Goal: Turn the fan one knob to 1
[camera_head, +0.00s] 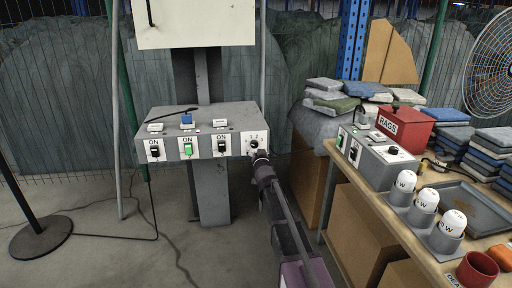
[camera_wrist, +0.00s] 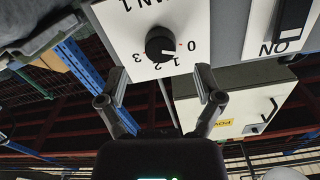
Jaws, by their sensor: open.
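The fan one knob (camera_wrist: 160,45) is a round black dial on a white plate (camera_wrist: 128,22) marked 0, 1, 2 and 3. The wrist view shows it turned over, with part of the "FAN 1" label cut off. A light pointer line on the knob faces the 0 and 1 side; its exact setting is hard to tell. My gripper (camera_wrist: 160,88) is open and empty, its two fingers on either side below the knob, apart from it. In the head view my gripper (camera_head: 261,160) is at the right end of the grey control box (camera_head: 200,145), partly hiding the knob area.
The box also has several rocker switches, one green (camera_head: 188,149). A second grey box (camera_head: 380,170) and a red RAGS box (camera_head: 405,126) stand on the right table. A fan (camera_head: 490,62) is at far right. A floor stand (camera_head: 40,238) is at left.

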